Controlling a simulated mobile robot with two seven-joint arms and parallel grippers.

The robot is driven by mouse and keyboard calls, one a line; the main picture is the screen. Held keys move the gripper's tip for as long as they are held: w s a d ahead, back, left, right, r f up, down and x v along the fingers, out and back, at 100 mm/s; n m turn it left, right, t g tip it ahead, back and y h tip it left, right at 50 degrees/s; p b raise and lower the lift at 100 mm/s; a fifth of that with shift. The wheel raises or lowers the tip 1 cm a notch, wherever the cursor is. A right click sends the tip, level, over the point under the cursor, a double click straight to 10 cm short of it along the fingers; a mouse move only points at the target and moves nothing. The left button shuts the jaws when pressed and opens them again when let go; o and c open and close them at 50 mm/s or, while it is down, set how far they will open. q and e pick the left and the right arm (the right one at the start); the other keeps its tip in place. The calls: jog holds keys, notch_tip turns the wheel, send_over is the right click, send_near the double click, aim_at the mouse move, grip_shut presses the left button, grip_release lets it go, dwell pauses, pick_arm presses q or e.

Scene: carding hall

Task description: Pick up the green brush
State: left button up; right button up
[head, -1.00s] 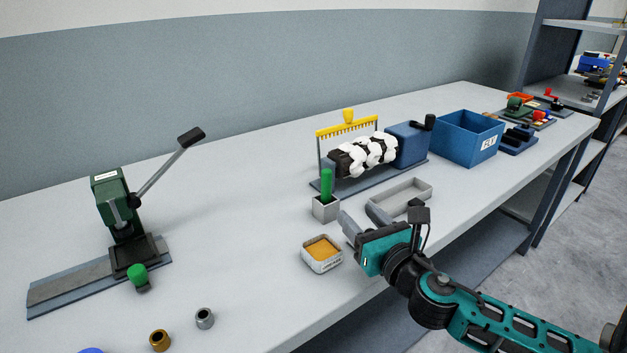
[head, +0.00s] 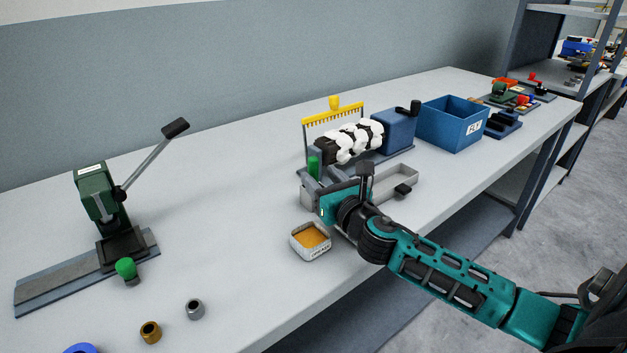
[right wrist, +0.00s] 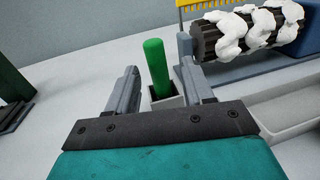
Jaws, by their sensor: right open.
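The green brush (head: 314,166) stands upright, its handle showing above my right gripper in the head view. In the right wrist view the brush (right wrist: 156,65) stands in a small square grey holder (right wrist: 168,102). My right gripper (head: 312,190) is open, its fingers pointing toward the holder. In the right wrist view the brush shows between the two fingers (right wrist: 158,75), with a gap on either side. I cannot tell whether it is within their reach in depth. The gripper hides most of the holder in the head view. My left gripper is not in view.
A carding drum (head: 350,142) with white fluff and a yellow comb (head: 334,118) stands just behind. A grey tray (head: 402,182) lies right, an orange-filled tin (head: 311,240) in front. A blue box (head: 450,124) is farther back. Bench is clear toward the green lever press (head: 100,195).

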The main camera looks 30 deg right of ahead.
aim_at(316, 173)
jog(key=shift+w, duration=1.9)
grip_shut()
jog(key=shift+r, duration=0.1)
notch_tip(316, 173, up, 20)
jog(key=p, duration=0.6)
